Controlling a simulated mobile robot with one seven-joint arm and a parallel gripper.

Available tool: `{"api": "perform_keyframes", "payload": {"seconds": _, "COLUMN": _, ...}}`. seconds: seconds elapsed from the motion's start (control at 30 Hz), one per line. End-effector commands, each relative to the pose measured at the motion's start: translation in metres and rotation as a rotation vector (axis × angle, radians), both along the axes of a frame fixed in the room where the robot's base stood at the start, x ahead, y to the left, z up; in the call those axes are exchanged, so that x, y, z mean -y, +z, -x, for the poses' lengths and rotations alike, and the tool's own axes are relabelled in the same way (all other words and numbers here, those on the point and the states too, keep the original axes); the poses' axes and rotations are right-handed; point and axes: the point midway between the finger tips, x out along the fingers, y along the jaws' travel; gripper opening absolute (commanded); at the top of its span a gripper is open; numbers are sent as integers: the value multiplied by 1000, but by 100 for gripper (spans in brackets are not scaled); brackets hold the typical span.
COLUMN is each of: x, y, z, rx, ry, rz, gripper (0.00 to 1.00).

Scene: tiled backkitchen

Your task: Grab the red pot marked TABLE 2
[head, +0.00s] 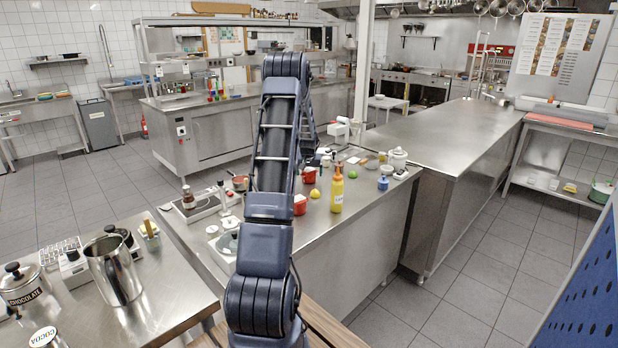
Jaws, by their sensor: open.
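Two small red containers stand on the middle steel counter, just right of my arm. The farther red pot (309,175) has a pale top or contents. The nearer red pot (300,205) is partly covered by my arm. No TABLE 2 marking can be read on either, so I cannot tell which one bears it. A small red saucepan (240,183) with a dark interior stands left of my arm. My arm rises through the middle of the head view and bends down behind itself. I cannot make out my gripper's fingers.
A yellow bottle (337,190), a yellow lemon (315,193), a green lime (352,174) and a blue jar (383,183) stand near the red pots. A white lidded pot (397,158) is farther right. A steel jug (113,270) stands at the left. The right counter (450,130) is mostly clear.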

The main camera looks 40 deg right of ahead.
Motion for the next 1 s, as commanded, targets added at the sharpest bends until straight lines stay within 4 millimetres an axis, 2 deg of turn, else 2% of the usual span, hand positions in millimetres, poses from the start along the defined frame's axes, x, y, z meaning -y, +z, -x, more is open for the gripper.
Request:
{"api": "perform_keyframes", "payload": {"seconds": 0.1, "x": 4, "y": -13, "z": -4, "rx": 0, "ry": 0, "rz": 0, "gripper": 90}}
{"api": "perform_keyframes", "payload": {"seconds": 0.37, "x": 5, "y": -15, "z": -5, "rx": 1, "ry": 1, "rz": 2, "gripper": 90}}
{"api": "perform_keyframes", "payload": {"seconds": 0.67, "x": 5, "y": -15, "z": -5, "rx": 0, "ry": 1, "rz": 1, "gripper": 33}}
{"api": "perform_keyframes", "payload": {"seconds": 1.0, "x": 5, "y": -9, "z": -5, "rx": 1, "ry": 1, "rz": 2, "gripper": 33}}
